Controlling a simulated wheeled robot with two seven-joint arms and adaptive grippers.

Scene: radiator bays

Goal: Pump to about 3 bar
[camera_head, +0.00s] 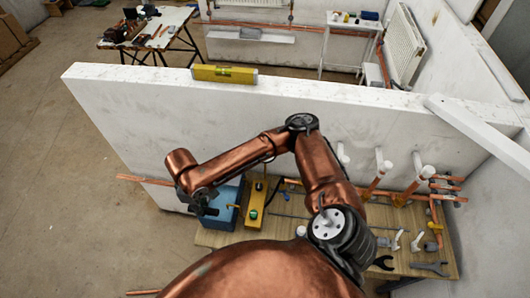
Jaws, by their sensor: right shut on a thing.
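A blue box-shaped pump tank (229,215) stands at the left end of the wooden bench, against the white partition wall. My right gripper (207,209) is at the tank's left side, pointing down. It is shut on what looks like the pump handle, mostly hidden by the fingers. A yellow unit (255,206) with a green round part and a dark top stands just right of the tank. I cannot make out a pressure reading. My left gripper is not in view.
The bench (300,237) holds pipes, white fittings and dark pliers (383,262) to the right. A yellow level (224,73) lies on the wall top. A tool table (150,28) and radiator (405,42) are beyond.

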